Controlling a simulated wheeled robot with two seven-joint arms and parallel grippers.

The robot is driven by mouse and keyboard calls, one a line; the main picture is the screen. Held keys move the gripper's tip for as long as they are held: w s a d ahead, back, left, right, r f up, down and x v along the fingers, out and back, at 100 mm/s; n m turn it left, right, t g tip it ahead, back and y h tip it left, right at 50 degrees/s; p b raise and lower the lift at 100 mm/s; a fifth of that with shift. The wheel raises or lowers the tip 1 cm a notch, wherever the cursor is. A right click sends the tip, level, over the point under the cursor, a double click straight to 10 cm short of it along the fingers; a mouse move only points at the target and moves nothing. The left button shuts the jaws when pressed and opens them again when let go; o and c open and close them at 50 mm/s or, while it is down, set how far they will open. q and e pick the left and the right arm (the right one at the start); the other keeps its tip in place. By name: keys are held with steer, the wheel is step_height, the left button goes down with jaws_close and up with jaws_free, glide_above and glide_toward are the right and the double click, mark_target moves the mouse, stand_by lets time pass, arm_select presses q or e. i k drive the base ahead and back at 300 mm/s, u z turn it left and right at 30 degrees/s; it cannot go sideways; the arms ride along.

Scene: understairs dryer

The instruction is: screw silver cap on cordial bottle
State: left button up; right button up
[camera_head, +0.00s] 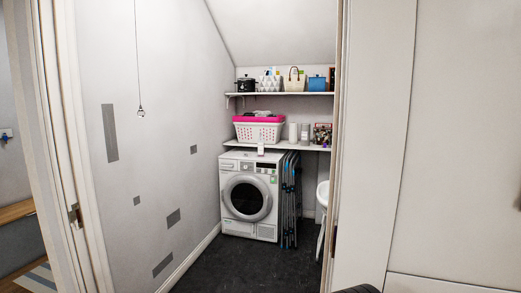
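I cannot make out a cordial bottle or a silver cap in the head view. Two small upright cylinders, one white (292,133) and one grey (305,134), stand on the lower shelf, too small to identify. Neither gripper shows. A dark rounded shape at the bottom edge is too cut off to identify.
A doorway opens onto a dark floor (225,265). A white dryer (231,169) stands at the back beside a folded rack (291,200). A lower shelf (312,147) holds a pink-and-white basket (259,131). An upper shelf (285,94) holds a black pot (245,85) and bags.

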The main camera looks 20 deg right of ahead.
mark_target(260, 141)
steer(key=k, duration=0.2)
steer(key=u, duration=0.15)
steer(key=i, duration=1.65)
steer(key=z, duration=0.55)
steer(key=i, duration=1)
steer(key=z, duration=0.2)
steer(key=i, duration=1.05)
steer(key=z, duration=0.5)
steer(key=i, duration=1.3)
steer(key=u, duration=0.2)
